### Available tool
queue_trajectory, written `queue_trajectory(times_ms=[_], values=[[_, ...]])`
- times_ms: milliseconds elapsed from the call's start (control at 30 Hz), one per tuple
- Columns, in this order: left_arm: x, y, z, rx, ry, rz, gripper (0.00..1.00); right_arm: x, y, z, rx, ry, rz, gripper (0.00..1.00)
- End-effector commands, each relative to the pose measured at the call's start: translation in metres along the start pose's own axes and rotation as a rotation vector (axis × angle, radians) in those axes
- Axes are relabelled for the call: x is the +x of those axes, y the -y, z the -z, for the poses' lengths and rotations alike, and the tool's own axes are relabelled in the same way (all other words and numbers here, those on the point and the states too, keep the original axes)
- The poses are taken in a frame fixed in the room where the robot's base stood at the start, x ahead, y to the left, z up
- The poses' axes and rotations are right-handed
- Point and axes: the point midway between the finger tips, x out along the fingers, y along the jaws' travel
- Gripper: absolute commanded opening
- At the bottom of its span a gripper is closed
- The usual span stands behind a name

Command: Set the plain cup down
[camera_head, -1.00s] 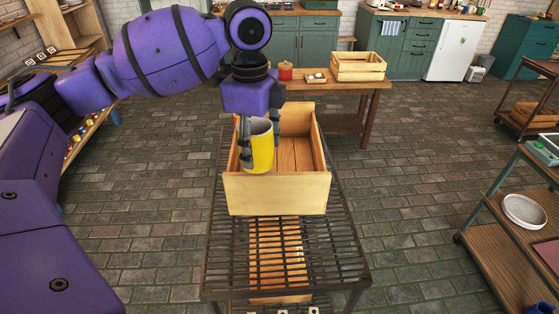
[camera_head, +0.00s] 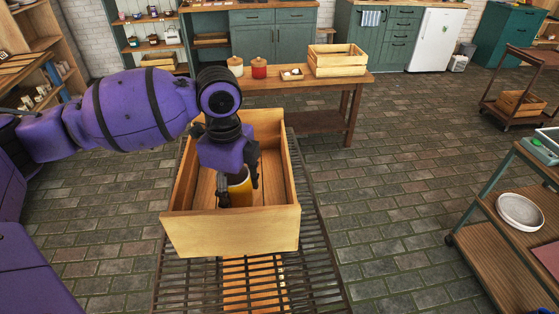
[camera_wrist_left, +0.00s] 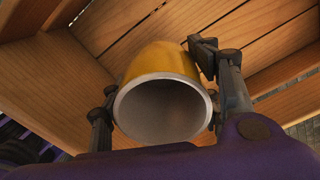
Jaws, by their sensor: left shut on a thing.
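The plain yellow cup (camera_head: 241,193), white inside, is down between the walls of a wooden crate (camera_head: 230,233). My left gripper (camera_head: 238,186) is shut on it, with one finger on each side. In the left wrist view the cup (camera_wrist_left: 160,62) shows its open mouth toward the camera, between the fingers of the left gripper (camera_wrist_left: 160,95). The crate's boards (camera_wrist_left: 275,35) lie beyond it. The front wall hides the cup's base in the head view, so I cannot tell whether it touches the crate floor. My right gripper is not in view.
The crate stands on a slatted dark metal rack (camera_head: 322,275). Behind it is a wooden table with a red canister (camera_head: 259,68), a white canister (camera_head: 236,66) and a small crate (camera_head: 337,60). A shelf cart with a white bowl (camera_head: 520,211) stands at right.

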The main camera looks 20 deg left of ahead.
Motion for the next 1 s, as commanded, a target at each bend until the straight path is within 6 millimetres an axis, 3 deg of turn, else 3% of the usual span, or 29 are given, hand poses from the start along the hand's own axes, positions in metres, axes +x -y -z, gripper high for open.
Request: queue_trajectory(times_ms=[167,567,600,700,1000], values=[[0.03,-0.002,0.0,-0.001,0.0,-0.005,0.22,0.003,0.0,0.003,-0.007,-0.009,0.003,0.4],[0.034,-0.001,0.0,0.0,0.0,-0.002,0.22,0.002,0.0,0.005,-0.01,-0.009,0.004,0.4],[0.034,-0.001,0.0,0.0,0.0,-0.002,0.61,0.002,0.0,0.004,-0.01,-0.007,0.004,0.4],[0.035,-0.001,0.0,0.0,0.0,-0.003,0.74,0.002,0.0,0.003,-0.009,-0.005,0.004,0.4],[0.035,-0.001,0.0,0.0,0.0,-0.003,0.76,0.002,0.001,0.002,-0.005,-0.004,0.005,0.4]])
